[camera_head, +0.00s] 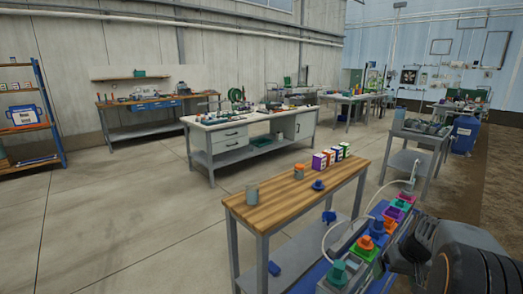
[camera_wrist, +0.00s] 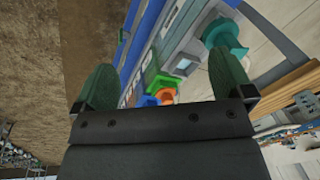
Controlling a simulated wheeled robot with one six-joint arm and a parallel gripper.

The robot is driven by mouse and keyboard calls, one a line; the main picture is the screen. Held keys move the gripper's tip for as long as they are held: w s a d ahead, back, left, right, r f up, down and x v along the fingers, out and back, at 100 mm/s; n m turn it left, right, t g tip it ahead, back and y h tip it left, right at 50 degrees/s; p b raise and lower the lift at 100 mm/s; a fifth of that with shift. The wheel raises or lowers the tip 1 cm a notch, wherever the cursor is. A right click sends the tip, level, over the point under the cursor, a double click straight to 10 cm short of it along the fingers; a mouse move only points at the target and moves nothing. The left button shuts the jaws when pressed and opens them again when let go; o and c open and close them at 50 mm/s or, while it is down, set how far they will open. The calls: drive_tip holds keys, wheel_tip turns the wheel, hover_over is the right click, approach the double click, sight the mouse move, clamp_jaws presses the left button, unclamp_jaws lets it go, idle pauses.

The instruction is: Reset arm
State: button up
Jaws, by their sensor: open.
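My gripper (camera_wrist: 165,82) shows in the wrist view with its two green fingers spread wide apart and nothing between them. The skid (camera_wrist: 128,45) with its blue edge lies beyond the fingers. A teal fitting (camera_wrist: 222,38) is seen close to the right finger, and green and orange parts (camera_wrist: 165,95) show between the fingers; I cannot tell the distances. In the head view my dark arm fills the lower right corner and hides part of the skid; the gripper itself is not clear there. The skid carries a row of coloured fittings, including a teal one (camera_head: 338,273) and an orange one (camera_head: 365,243).
A wooden-topped table (camera_head: 290,205) stands left of the skid, with a grey cup (camera_head: 252,193), an orange-topped cup (camera_head: 299,172) and several coloured boxes (camera_head: 320,161). A white workbench (camera_head: 240,130) stands behind. A grey cart (camera_head: 405,160) is at right. Floor at left is clear.

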drive_tip(key=s+a+r+n+t+p, duration=0.1)
drive_tip(key=s+a+r+p, duration=0.4)
drive_tip(key=a+r, duration=0.3)
drive_tip(key=s+a+r+n+t+h+p, duration=0.1)
drive_tip(key=s+a+r+p, duration=0.4)
drive_tip(key=s+a+r, duration=0.3)
drive_tip(key=a+r, duration=0.1)
drive_tip(key=a, duration=0.3)
drive_tip(key=shift+s+a+h, duration=0.25)
drive_tip(key=shift+a+h, duration=0.05)
drive_tip(key=shift+a, duration=0.1)
